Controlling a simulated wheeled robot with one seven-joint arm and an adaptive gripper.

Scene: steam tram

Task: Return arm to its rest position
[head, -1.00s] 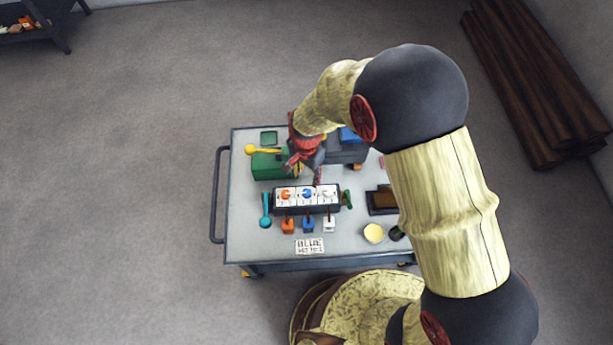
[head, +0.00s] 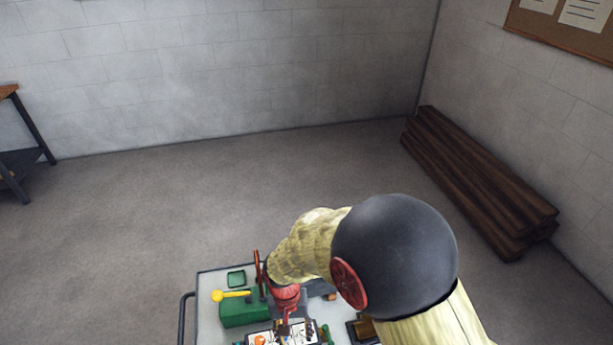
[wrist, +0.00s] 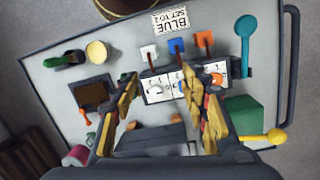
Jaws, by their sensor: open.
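My gripper (wrist: 160,102) is open in the wrist view, its two yellow fingers spread apart with nothing held between them. It hangs over the cart top, above the panel with dials (wrist: 166,86). In the head view my arm reaches over the cart (head: 207,318) from the right, and the red wrist part (head: 286,296) is over the cart; the fingertips are hard to make out there.
The cart carries a green box (head: 243,313) with a yellow lever (head: 230,296), a teal lever (wrist: 245,40), a cream cup (wrist: 97,52) and a card reading "BLUE SET TO 2" (wrist: 170,20). Dark timbers (head: 480,185) lie along the right wall. The floor behind the cart is clear.

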